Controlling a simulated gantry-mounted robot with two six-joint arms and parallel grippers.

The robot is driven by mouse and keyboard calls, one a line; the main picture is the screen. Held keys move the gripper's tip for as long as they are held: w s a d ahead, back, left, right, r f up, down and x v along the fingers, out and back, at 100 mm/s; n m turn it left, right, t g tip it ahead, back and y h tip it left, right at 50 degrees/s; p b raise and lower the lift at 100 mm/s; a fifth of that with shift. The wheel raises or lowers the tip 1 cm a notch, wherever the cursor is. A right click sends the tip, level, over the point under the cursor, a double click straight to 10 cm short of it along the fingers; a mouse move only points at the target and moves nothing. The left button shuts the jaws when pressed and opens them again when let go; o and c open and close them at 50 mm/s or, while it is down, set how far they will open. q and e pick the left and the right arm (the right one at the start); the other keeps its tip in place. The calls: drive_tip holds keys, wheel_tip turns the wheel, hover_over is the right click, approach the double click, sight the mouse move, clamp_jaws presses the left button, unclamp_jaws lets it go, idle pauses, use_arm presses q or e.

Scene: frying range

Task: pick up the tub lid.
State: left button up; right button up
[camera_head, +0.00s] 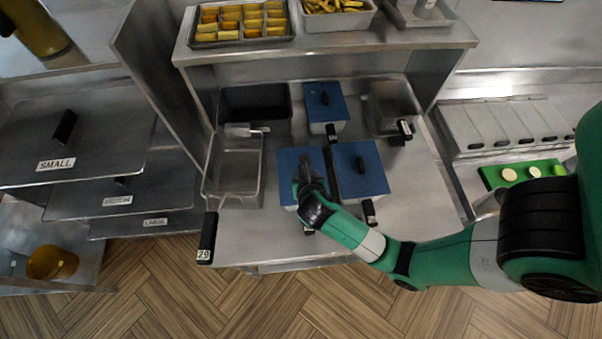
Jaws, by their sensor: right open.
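Three blue tub lids with dark handles sit on tubs in the steel counter: a near-left lid (287,160), a near-right lid (373,179) and a back lid (336,110). My right gripper (305,165) is over the near-left lid, with its jaws open. The gripper and wrist hide the middle of that lid, including its handle, so I cannot tell whether the jaws are around the handle or above it. My left gripper is not in view.
A wire fry basket (236,165) with a black handle (208,232) lies to the left. A steel container (390,105) is at the back right. A shelf above holds a tray of yellow fry boxes (240,22). A green board (522,172) lies at the right. The front counter strip is clear.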

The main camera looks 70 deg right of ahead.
sight(302, 170)
drive_tip(key=shift+x, duration=1.25)
drive_tip(key=x, duration=0.5)
drive_tip(key=shift+w+f+b, duration=0.1)
drive_tip(key=shift+w+b, duration=0.05)
drive_tip(key=shift+b, duration=0.15)
clamp_jaws()
